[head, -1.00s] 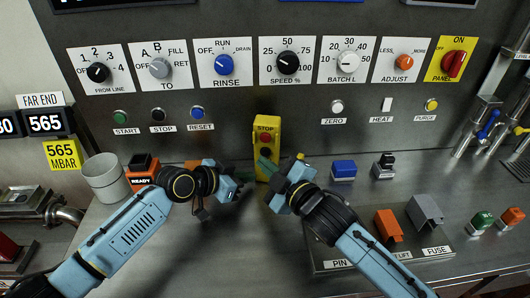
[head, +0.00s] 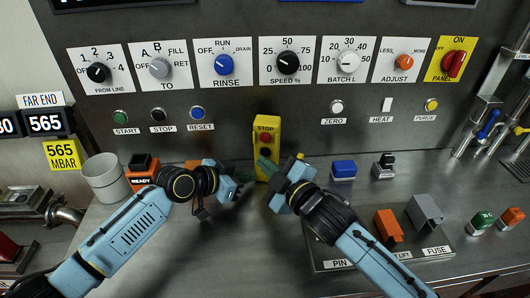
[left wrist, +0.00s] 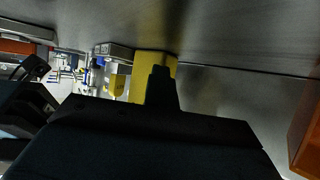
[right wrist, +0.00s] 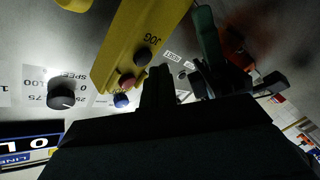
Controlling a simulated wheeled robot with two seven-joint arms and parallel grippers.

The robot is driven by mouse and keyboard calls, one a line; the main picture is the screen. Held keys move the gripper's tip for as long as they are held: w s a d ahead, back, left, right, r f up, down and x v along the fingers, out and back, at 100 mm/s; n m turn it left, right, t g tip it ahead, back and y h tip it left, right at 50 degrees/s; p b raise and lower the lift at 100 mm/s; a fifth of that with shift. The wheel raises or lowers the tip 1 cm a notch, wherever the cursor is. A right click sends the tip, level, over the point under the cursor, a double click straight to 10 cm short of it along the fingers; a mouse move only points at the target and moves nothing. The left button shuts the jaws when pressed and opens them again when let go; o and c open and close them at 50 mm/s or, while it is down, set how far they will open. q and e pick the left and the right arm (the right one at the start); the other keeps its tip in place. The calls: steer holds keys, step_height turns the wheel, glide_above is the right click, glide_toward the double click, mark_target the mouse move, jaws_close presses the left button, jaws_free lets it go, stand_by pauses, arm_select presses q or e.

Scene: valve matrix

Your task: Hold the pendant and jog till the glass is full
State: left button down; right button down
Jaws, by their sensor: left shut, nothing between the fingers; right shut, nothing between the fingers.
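The yellow pendant (head: 267,140) stands upright at the back of the steel counter, against the panel, with a red STOP button on its upper face. In the right wrist view the pendant (right wrist: 128,42) shows the word JOG and several round buttons. It also shows in the left wrist view (left wrist: 139,86). My left gripper (head: 243,176) is shut and empty, just left of the pendant. My right gripper (head: 271,168) is shut and empty, at the pendant's lower right; I cannot tell whether it touches. I cannot make out the glass.
The panel holds a row of knobs, including the SPEED knob (head: 287,62), above several small buttons. A grey cup (head: 106,177) and an orange READY block (head: 143,168) stand at left. A blue button box (head: 343,170) and a grey fuse cover (head: 425,211) are at right.

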steer(key=shift+w+d, duration=0.1)
steer(key=shift+w, duration=0.3)
steer(key=shift+w+d, duration=0.15)
steer(key=shift+w, duration=0.45)
stand_by(0.8)
stand_by(2.5)
steer(key=shift+s+a, duration=0.25)
steer(key=shift+s, duration=0.8)
steer(key=shift+s+a, duration=0.2)
steer(key=shift+s, duration=0.6)
steer(key=shift+s+a, duration=0.25)
steer(key=shift+s, duration=0.55)
steer(key=shift+s+a, duration=0.2)
steer(key=shift+s, duration=0.6)
stand_by(0.4)
